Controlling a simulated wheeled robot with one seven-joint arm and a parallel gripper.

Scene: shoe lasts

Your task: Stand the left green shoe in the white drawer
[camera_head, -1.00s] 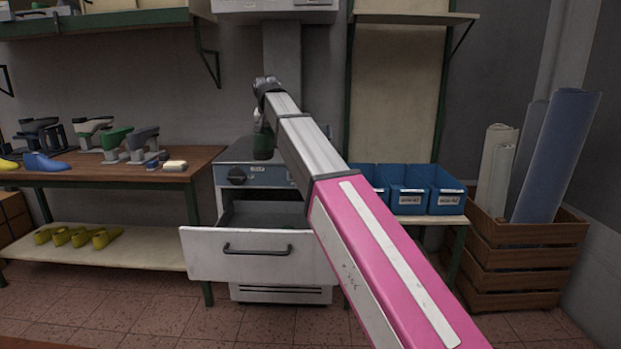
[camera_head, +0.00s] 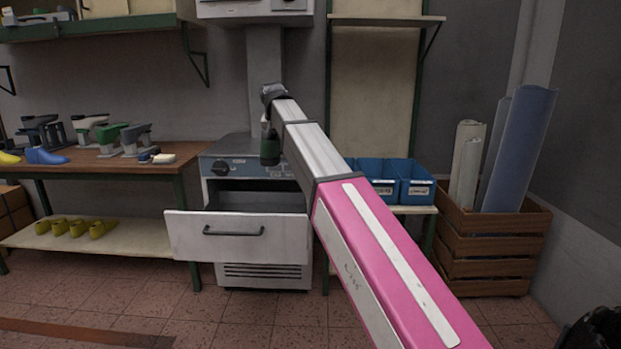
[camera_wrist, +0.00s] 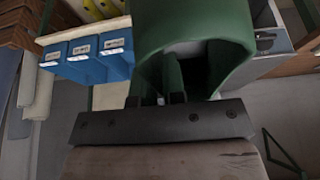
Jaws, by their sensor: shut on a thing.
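The white drawer (camera_head: 222,250) is pulled out of the front of a grey-white cabinet in the head view, and its top is open. My gripper (camera_head: 267,125) is up in front of the cabinet's control panel, above the drawer. It is shut on a dark green shoe (camera_head: 270,150), which hangs below it, clear of the drawer. In the wrist view the green shoe (camera_wrist: 208,25) fills the upper middle, with its hollow opening in sight. My gripper (camera_wrist: 170,98) grips its near edge there. The shoe's far end is cut off in that view.
A wooden bench (camera_head: 110,160) on the left carries a blue shoe (camera_head: 46,156) and several clamp-like tools. Several yellow shoes (camera_head: 76,229) lie on its lower shelf. Blue bins (camera_head: 415,185) and a crate of rolls (camera_head: 495,250) stand on the right. The floor in front is clear.

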